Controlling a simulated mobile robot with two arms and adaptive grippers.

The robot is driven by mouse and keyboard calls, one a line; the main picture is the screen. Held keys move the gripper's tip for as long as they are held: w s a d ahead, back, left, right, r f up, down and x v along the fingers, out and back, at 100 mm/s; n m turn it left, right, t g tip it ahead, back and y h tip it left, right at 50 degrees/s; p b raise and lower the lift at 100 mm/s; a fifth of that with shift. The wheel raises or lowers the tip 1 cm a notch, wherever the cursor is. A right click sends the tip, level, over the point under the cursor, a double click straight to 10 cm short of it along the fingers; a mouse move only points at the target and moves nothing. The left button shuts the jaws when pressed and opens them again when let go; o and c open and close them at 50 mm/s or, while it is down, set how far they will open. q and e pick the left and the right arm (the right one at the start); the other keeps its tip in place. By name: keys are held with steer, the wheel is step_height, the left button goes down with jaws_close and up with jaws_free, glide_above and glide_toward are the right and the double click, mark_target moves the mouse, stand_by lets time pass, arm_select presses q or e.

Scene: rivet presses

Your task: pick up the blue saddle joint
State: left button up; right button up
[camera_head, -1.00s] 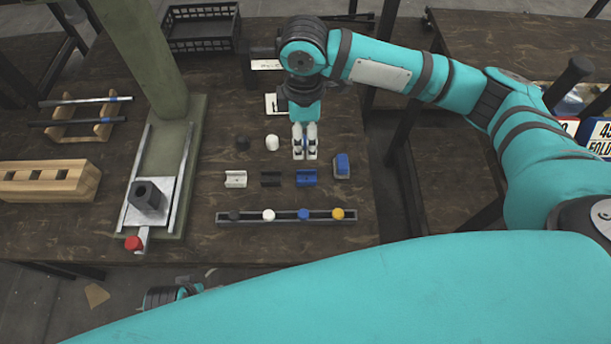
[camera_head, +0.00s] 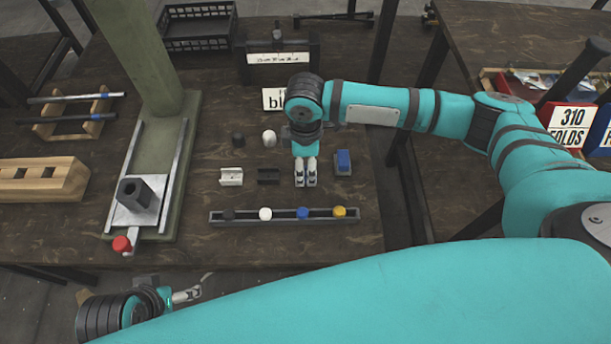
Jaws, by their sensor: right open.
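My right gripper (camera_head: 306,182) is open and points down over the spot in the row of saddle joints to the right of the black one. The blue saddle joint is hidden behind its fingers in this view; I cannot tell whether they touch it. The white saddle joint (camera_head: 231,177) and the black saddle joint (camera_head: 268,176) lie to the left in the same row.
A rail (camera_head: 284,215) with several coloured caps lies in front. Black and white rounded pieces (camera_head: 269,138) stand behind the row.

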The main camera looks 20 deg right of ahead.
mark_target(306, 175)
step_height(306, 175, down, 3)
steer(key=shift+r, duration=0.1)
steer(key=shift+c, duration=0.3)
steer(key=c, duration=1)
steer(key=shift+r, duration=0.15)
